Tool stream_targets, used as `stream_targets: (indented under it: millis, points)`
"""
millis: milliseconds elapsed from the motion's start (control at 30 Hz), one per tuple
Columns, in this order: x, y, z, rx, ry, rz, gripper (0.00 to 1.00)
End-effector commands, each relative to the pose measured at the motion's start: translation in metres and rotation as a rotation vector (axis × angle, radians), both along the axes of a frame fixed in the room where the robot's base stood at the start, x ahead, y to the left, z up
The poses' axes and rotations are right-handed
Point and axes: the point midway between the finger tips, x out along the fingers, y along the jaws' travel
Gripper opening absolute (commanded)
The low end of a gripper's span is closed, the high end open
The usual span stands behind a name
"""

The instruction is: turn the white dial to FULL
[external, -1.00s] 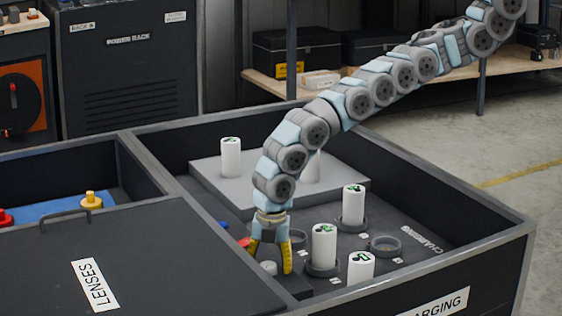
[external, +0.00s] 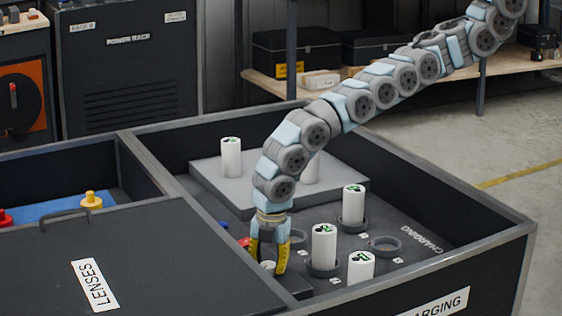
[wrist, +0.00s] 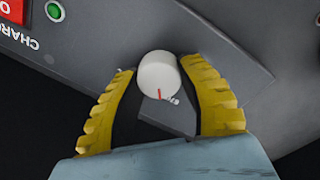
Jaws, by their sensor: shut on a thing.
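The white dial (wrist: 158,72) is a short round knob on a dark grey panel; a red pointer line shows on its lower edge in the wrist view. In the external view the dial (external: 268,265) is partly hidden between my fingers. My gripper (external: 267,269) points down with its yellow fingers on either side of the dial, shut on it. In the wrist view the gripper (wrist: 157,82) has one finger left and one right of the dial. A small pale mark sits beside the pointer, too small to read; no FULL label is legible.
A green button (wrist: 54,11) and a red switch (wrist: 12,10) are on the panel at upper left. Several white cylinders, one of them here (external: 324,245), stand in the charging tote (external: 440,195). The lenses lid (external: 150,255) lies to the left.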

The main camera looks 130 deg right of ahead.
Motion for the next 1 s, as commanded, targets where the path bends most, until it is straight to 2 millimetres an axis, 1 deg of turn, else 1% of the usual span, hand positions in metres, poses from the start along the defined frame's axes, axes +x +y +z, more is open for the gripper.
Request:
stream_targets:
  millis: [33,200,1000]
  points:
    - [-0.0008,0.0014,-0.0027,0.001,0.0,-0.035,0.04]
    - [-0.0008,0.0019,-0.0037,0.0,0.002,-0.189,0.04]
    - [0.0011,-0.0005,-0.0042,0.002,0.0,-0.95,0.04]
